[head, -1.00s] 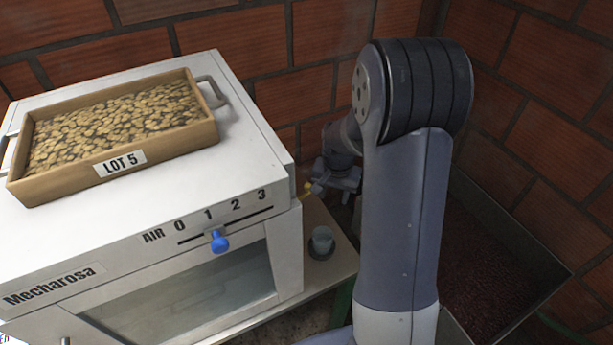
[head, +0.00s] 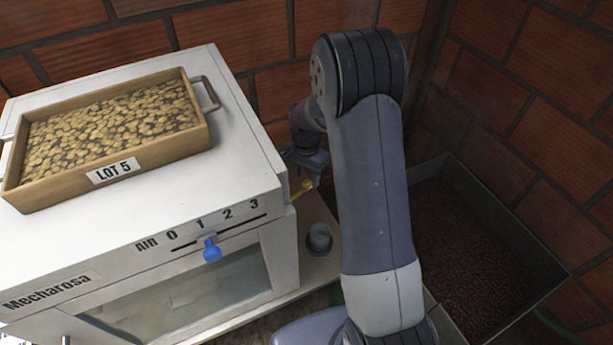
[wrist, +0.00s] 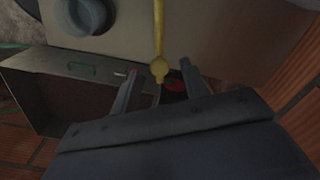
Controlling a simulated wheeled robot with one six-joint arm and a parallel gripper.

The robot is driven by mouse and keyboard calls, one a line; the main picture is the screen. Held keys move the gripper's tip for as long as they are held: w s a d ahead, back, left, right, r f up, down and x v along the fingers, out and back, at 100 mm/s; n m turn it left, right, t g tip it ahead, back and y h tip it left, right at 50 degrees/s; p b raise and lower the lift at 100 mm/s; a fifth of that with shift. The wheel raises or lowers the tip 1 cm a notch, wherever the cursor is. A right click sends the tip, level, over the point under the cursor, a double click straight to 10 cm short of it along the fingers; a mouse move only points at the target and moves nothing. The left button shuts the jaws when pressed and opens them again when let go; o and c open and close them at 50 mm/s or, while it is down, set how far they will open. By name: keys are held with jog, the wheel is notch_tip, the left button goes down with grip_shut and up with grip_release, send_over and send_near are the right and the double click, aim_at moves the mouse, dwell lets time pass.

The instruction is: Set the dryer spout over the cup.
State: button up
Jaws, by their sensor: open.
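The dryer (head: 150,255) is a white box at the left, with a glass front and a blue slider knob. Its yellow spout (head: 303,189) sticks out at its right side. The cup (head: 319,238), small and grey-blue, stands on the shelf to the right of the dryer, in front of the spout. A round grey-blue thing that looks like the cup (wrist: 88,16) shows top left in the wrist view. My gripper (wrist: 160,83) is open, with the tip of the spout (wrist: 159,55) showing between its two fingers. I cannot tell whether they touch it.
A wooden tray marked LOT 5 (head: 100,172) lies on the dryer. Bare shelf (head: 318,268) surrounds the cup. A metal bin of dark red cherries (head: 535,262) stands at the right. Brick walls close off the back and right.

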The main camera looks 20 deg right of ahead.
jog(key=shift+f, duration=0.7)
jog(key=shift+c, duration=0.4)
grip_shut()
